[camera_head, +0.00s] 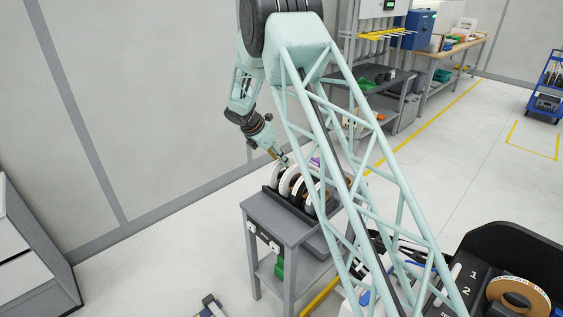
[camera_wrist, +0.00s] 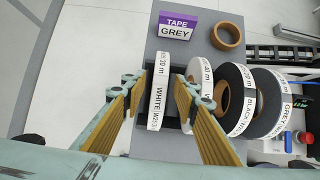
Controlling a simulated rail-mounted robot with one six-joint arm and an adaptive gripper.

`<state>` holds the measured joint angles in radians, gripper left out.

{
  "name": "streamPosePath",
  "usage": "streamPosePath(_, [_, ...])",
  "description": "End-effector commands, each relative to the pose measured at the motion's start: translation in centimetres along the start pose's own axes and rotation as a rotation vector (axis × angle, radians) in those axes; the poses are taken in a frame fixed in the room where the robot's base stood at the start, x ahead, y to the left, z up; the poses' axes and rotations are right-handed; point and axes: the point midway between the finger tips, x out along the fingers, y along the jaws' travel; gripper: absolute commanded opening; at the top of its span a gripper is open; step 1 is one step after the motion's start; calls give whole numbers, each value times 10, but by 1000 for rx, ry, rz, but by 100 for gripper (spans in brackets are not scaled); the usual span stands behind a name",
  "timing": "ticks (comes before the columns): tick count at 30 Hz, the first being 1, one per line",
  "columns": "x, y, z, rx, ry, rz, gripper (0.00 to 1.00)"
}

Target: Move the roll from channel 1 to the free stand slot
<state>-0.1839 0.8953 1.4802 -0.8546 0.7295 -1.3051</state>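A white roll (camera_wrist: 161,85) marked "WHITE" stands on edge between my fingers in the wrist view. My gripper (camera_wrist: 156,82) is open, with gaps showing beside the roll; its lower part is hard to see. In the head view my gripper (camera_head: 282,160) is low over the stand's left end. The stand (camera_head: 270,200) holds several upright rolls on a grey table. A dark opening (camera_wrist: 186,128) shows just right of the white roll. At the lower right, a black panel marked 1 and 2 (camera_head: 472,259) has a brown-cored roll (camera_head: 541,295) beside the numbers; its channel is unclear.
More rolls, one labelled black (camera_wrist: 240,100) and one grey (camera_wrist: 283,105), stand right of my fingers. A purple tape box (camera_wrist: 176,32) and a loose brown ring (camera_wrist: 240,36) lie on the tabletop. My lattice arm crosses the head view. Open floor (camera_head: 480,160) lies right.

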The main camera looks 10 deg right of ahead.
Motion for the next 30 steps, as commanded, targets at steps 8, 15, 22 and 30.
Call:
streamPosePath(8, [-43, 1, 0, 0, 0, 2, 27])
streamPosePath(15, [-75, 1, 0, -1, 0, 2, 27])
streamPosePath(22, [-92, 0, 0, 0, 0, 0, 27])
streamPosePath(30, [-96, 0, 0, 0, 0, 0, 27])
